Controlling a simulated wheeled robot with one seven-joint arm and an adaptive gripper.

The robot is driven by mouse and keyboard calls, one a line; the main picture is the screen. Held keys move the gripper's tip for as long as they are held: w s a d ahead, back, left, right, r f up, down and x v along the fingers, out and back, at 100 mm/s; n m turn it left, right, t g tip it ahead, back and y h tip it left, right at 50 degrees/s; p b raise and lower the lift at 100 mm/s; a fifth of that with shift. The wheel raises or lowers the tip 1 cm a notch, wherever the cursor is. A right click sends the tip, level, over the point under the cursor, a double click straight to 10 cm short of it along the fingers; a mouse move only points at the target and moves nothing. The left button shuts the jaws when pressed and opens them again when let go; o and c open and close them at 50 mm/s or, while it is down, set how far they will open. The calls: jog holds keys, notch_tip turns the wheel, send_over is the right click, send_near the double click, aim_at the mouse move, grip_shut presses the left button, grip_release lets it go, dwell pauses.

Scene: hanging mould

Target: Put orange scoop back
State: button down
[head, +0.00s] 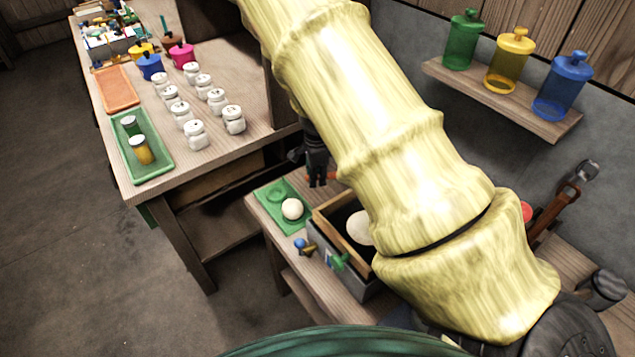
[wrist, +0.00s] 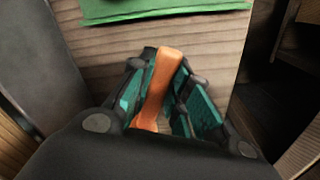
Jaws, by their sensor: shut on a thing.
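A little orange of the scoop also shows beside the gripper in the head view (head: 333,177). Wooden boards and a green mat edge (wrist: 150,8) lie beyond the fingers; I cannot tell whether the scoop touches the wood.
White jars (head: 196,134) and a green tray (head: 130,160) stand on the long table. A wall shelf (head: 500,100) holds three coloured canisters.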

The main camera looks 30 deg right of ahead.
aim_at(316, 192)
jog(key=shift+f, duration=1.7)
jog(key=shift+f, duration=0.15)
jog(key=c, duration=1.3)
grip_release()
jog(key=shift+c, duration=0.2)
notch_tip(316, 192, up, 12)
jog(key=shift+r+b, duration=0.15)
jog(key=shift+b, duration=0.25)
